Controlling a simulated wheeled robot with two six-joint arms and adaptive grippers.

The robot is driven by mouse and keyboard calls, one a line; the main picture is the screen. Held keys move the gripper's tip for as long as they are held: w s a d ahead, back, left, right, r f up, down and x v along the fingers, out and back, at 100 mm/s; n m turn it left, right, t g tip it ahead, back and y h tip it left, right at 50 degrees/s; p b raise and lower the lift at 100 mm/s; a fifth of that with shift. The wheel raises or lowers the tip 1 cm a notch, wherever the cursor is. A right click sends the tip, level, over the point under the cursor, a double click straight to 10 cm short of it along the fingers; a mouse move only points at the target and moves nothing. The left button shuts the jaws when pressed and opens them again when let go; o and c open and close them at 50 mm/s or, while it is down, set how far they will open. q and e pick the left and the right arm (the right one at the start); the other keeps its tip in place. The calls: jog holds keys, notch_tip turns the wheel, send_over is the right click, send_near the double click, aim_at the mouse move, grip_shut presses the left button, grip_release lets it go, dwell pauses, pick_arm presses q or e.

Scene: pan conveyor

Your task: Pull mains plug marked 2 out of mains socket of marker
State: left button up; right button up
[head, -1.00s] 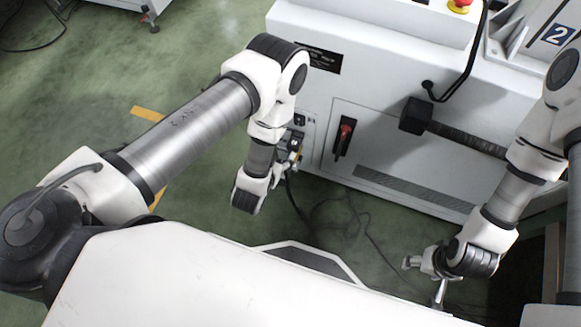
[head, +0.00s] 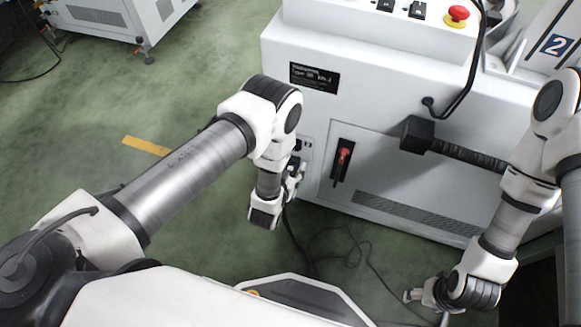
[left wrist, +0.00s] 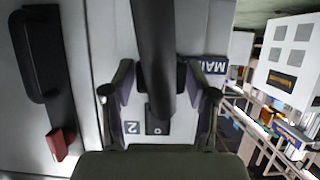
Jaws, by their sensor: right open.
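My left gripper (head: 294,180) is at the socket panel (head: 307,147) on the white machine's front, mostly hidden behind my own wrist in the head view. In the left wrist view, its two fingers (left wrist: 160,88) stand on either side of a dark plug or cable (left wrist: 155,45). Whether they touch it is unclear. Behind it, a tag marked 2 (left wrist: 132,127) and a dark blue label reading "MAI" (left wrist: 208,66) show on the panel. The plug's seat in its socket is hidden. My right gripper (head: 425,298) is open and low at the right, away from the panel.
A red-handled switch (head: 344,155) is right of the panel, and its red part also shows in the left wrist view (left wrist: 60,143). A dark cable (head: 300,243) trails over the green floor. A red emergency button (head: 457,13) sits on top. Floor at the left is open.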

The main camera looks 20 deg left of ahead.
pick_arm(q)
jog(key=c, duration=0.7)
jog(key=o, duration=1.3)
jog(key=shift+c, duration=0.2)
